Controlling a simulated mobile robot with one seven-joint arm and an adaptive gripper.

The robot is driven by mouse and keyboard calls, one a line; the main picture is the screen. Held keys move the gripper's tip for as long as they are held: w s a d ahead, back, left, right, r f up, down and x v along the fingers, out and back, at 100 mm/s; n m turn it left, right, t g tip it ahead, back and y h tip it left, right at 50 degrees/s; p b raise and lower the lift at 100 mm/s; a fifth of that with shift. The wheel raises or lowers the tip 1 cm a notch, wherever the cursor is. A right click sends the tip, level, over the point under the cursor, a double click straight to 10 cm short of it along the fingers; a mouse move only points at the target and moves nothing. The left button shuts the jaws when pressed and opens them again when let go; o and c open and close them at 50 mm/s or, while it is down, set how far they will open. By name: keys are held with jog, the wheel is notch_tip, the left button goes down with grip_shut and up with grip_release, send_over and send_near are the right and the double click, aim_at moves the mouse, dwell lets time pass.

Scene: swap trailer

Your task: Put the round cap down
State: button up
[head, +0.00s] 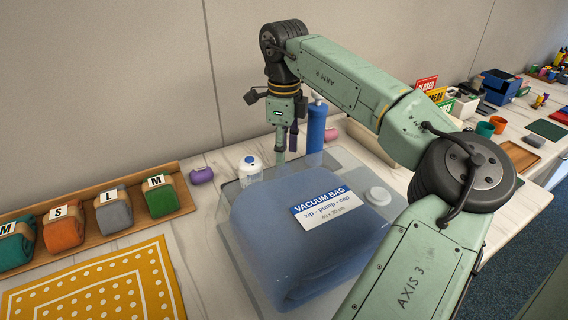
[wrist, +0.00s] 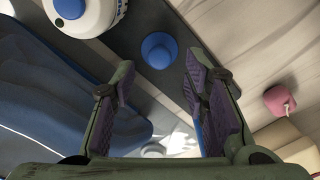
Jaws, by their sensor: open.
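A small blue round cap (wrist: 159,50) with a raised middle lies on a dark grey strip in the wrist view, seen between and just beyond my fingertips. My gripper (wrist: 160,72) is open, with a clear gap between the fingers and nothing held. In the head view my gripper (head: 287,150) points down behind the clear vacuum bag (head: 232,240), and the cap is not visible there. The bag holds folded blue cloth (head: 280,270) and has a white round valve (head: 378,196) at its right.
A blue cylinder (head: 317,125) stands close to the right of my gripper. A white jar with a blue top (head: 250,170) stands to its left; it also shows in the wrist view (wrist: 95,18). A pink object (wrist: 280,100) lies nearby. Labelled rolls (head: 114,209) are at the left.

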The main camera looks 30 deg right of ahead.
notch_tip(320, 180, up, 7)
jog(key=shift+r+b, duration=0.15)
jog(key=shift+b, duration=0.15)
dwell(0.5)
